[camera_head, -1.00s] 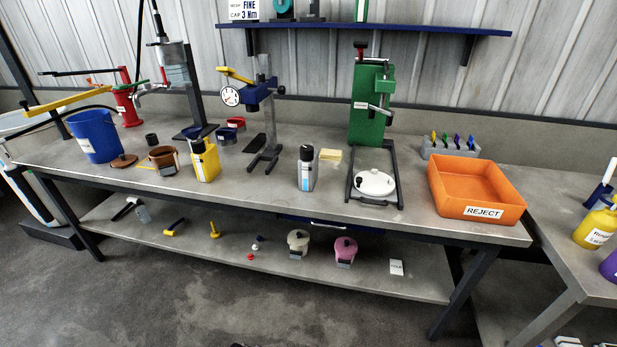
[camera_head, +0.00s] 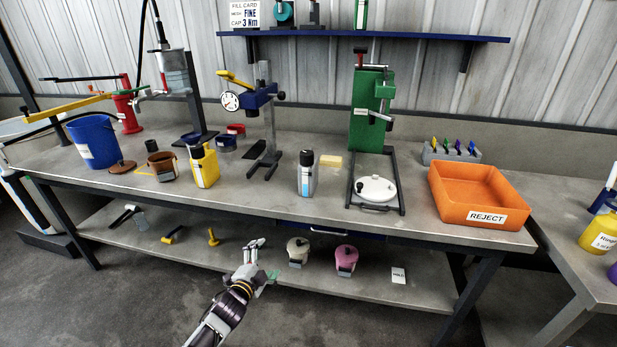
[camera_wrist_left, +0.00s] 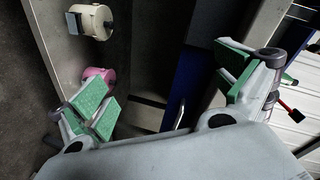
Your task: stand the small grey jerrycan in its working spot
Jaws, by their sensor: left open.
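The small grey jerrycan (camera_head: 306,180), with a black cap and a pale blue and white label, stands upright on the bench near its front edge, left of the green press. My left gripper (camera_head: 263,260) is open and empty, low in front of the bench and below and left of the jerrycan. In the left wrist view the gripper (camera_wrist_left: 170,78) has its green-padded fingers wide apart with nothing between them. The jerrycan cannot be made out in that view. My right gripper is not in view.
A yellow jerrycan (camera_head: 204,166) and a gauge stand (camera_head: 268,120) are left of the grey one. The green press (camera_head: 368,110), a white round lid (camera_head: 375,189) and an orange reject bin (camera_head: 480,195) are right. Cream (camera_head: 298,251) and pink (camera_head: 346,260) pots sit on the lower shelf.

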